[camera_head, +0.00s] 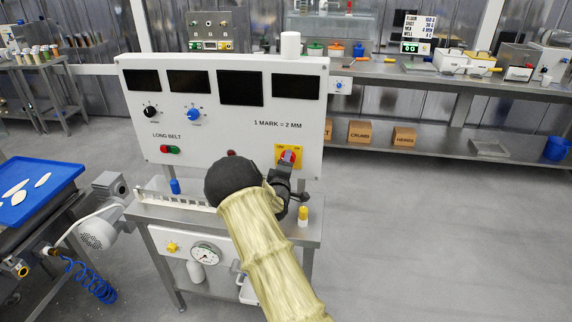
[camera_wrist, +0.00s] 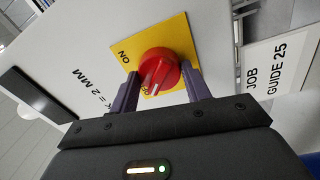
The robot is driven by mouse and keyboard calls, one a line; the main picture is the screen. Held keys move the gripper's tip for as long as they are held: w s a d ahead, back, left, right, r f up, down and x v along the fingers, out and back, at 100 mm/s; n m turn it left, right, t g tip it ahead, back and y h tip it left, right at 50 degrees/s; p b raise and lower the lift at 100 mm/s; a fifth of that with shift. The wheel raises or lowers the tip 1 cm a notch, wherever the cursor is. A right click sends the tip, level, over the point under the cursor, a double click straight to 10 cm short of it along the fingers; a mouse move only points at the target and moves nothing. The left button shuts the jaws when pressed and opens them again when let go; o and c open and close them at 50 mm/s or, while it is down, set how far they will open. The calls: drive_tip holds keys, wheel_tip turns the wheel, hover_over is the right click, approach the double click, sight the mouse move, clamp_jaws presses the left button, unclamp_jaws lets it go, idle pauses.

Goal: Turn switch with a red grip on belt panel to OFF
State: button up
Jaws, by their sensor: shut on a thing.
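The switch with a red grip (camera_head: 288,156) sits on a yellow plate (camera_head: 279,150) at the lower right of the white belt panel (camera_head: 220,130). In the wrist view the red grip (camera_wrist: 160,70) stands out from the yellow plate (camera_wrist: 178,38), with ON and a partly covered OFF printed beside it. My gripper (camera_wrist: 160,88) has one finger on each side of the red grip and is shut on it. In the head view my gripper (camera_head: 285,172) is up against the panel and hides part of the switch. I cannot tell exactly which mark the grip points to.
Black and blue knobs (camera_head: 193,114) and green and red buttons (camera_head: 170,149) are on the panel's left. A yellow-capped bottle (camera_head: 303,215) stands on the ledge below my gripper. A blue tray table (camera_head: 38,190) is at the left. The floor at the right is clear.

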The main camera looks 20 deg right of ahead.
drive_tip(key=o, duration=1)
drive_tip(key=shift+c, duration=0.2)
drive_tip(key=b+v, duration=0.2)
drive_tip(key=v, duration=1.5)
drive_tip(key=shift+s, duration=0.2)
drive_tip(key=shift+a+r, duration=0.1)
drive_tip(key=shift+a, duration=0.05)
